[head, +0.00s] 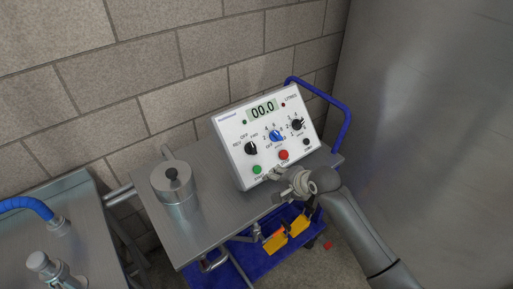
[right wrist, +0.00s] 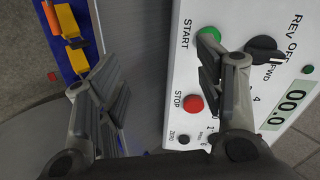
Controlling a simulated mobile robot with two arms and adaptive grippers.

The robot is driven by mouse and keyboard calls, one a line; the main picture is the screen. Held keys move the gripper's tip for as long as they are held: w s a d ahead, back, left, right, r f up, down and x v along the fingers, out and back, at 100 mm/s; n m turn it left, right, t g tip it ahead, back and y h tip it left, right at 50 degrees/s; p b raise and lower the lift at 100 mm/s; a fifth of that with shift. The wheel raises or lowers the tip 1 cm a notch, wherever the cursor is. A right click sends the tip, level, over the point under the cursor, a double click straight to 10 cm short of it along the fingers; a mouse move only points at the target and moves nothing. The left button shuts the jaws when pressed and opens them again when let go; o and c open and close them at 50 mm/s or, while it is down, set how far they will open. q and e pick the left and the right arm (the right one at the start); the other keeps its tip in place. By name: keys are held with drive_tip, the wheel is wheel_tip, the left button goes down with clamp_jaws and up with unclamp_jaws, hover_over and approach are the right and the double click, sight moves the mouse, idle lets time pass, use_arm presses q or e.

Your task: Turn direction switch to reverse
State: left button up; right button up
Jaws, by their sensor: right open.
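The direction switch (head: 251,148) is a black knob at the left of a white control box (head: 231,127), among REV, OFF and FWD labels. It also shows in the right wrist view (right wrist: 263,50), where its pale mark seems to point toward FWD. My right gripper (head: 274,174) is at the box's lower front edge, below the buttons. In the right wrist view my right gripper (right wrist: 165,85) is open and empty. One finger overlaps the box face near the green START button (right wrist: 210,34) and red STOP button (right wrist: 193,104); contact cannot be told. My left gripper is out of view.
The box stands on a steel cart (head: 213,232) with a blue handle (head: 347,125). A lidded steel pot (head: 176,201) stands left of it. A blue knob (head: 276,136) and another black knob (head: 297,125) are right of the switch. Yellow items (head: 275,241) sit on the lower shelf.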

sight(253, 148)
drive_tip(key=w+a+r+m+y, duration=0.1)
drive_tip(key=w+r, duration=0.1)
drive_tip(key=r, duration=0.4)
drive_tip(key=w+a+r+m, duration=0.2)
drive_tip(key=r, duration=0.4)
drive_tip(key=shift+t, duration=0.4)
drive_tip(key=shift+p+x, duration=0.35)
drive_tip(key=shift+x, duration=5.1)
drive_tip(key=shift+w+r, duration=0.1)
drive_tip(key=shift+c, duration=0.4)
drive_tip(key=c, duration=1)
